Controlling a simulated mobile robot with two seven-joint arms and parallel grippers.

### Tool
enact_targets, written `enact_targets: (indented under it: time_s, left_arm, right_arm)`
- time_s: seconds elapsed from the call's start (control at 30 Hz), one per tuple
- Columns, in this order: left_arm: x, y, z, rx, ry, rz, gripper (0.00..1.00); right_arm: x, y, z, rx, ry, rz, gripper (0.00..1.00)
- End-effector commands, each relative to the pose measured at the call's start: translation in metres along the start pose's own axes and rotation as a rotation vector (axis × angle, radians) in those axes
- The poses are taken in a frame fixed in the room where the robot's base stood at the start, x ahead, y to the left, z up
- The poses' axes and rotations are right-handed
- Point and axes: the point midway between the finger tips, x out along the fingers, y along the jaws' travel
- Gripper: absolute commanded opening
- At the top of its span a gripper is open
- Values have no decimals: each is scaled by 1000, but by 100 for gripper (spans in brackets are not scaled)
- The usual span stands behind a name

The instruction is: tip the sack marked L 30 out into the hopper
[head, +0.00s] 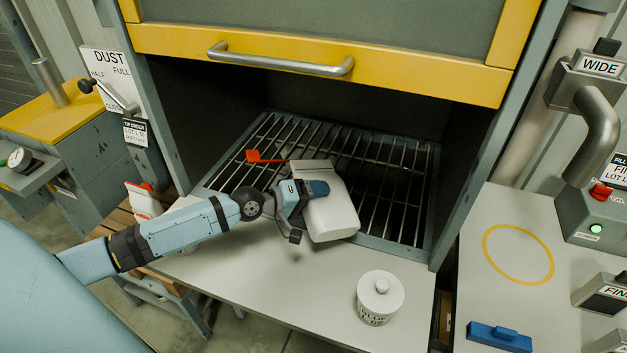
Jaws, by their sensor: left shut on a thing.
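A white sack (332,218) is held by my left gripper (308,194) at the front edge of the hopper opening. Its upper part is over the grate, and its lower end is over the grey front shelf. I cannot tell whether it touches them. No L 30 marking shows on the visible side. A thin red strip with a red tab (254,157) reaches left from the sack's top over the grate. The hopper's barred grate (398,205) looks clear of material. My right gripper is not in view.
The raised yellow-framed hood door (330,60) with a bar handle is above the grate. A white lidded pot (380,297) stands on the front shelf (290,280). Another white-and-red item (143,203) lies on slats at left. A right bench (480,290) holds a blue block (499,336).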

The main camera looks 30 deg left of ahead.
Motion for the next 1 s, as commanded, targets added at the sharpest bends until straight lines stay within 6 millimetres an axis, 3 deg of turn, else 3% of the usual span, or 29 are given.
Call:
enact_targets:
  time_s: [1.0]
  left_arm:
    - [4, -11, 2, -143, -43, 3, 23]
  right_arm:
    - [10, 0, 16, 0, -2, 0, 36]
